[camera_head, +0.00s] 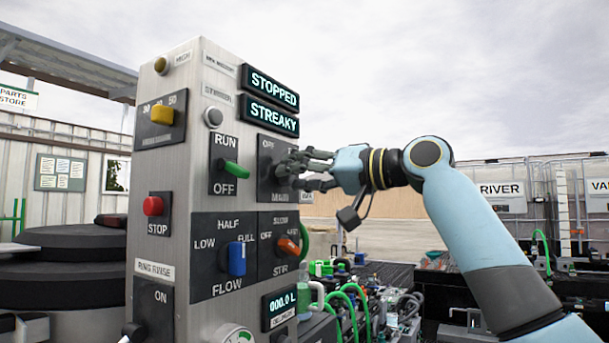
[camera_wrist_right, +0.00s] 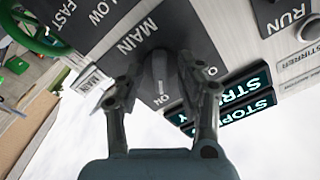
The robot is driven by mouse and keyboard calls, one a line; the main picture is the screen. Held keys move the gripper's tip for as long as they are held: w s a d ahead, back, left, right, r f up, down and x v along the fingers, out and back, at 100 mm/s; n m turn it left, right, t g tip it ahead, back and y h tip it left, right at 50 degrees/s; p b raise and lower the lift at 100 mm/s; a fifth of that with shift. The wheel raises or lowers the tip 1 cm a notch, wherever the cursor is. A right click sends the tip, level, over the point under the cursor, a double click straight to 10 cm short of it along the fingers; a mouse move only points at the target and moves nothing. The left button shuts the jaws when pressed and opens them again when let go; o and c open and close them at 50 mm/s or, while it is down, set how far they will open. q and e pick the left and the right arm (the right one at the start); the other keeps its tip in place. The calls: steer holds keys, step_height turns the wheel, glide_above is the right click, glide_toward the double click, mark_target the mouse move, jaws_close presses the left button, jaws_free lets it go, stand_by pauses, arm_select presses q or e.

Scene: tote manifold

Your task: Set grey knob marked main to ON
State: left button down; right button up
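The grey knob marked MAIN (camera_wrist_right: 160,72) is on a dark plate of the control panel. In the right wrist view it stands between the two fingers of my right gripper (camera_wrist_right: 160,82), with its white mark toward the bottom of the picture. The fingers are apart, with small gaps beside the knob; I see no clear contact. In the head view my right gripper (camera_head: 296,173) reaches the MAIN plate (camera_head: 267,152) from the right and largely hides the knob. My left gripper is not in view.
Nearby on the panel are a green RUN/OFF knob (camera_head: 236,170), a blue FLOW knob (camera_head: 237,258), an orange STIR knob (camera_head: 289,246) and a red STOP button (camera_head: 153,206). Displays read STOPPED (camera_head: 271,90) and STREAKY (camera_head: 271,116). Green hoses (camera_head: 352,300) lie below right.

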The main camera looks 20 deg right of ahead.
steer(key=v, duration=1.2)
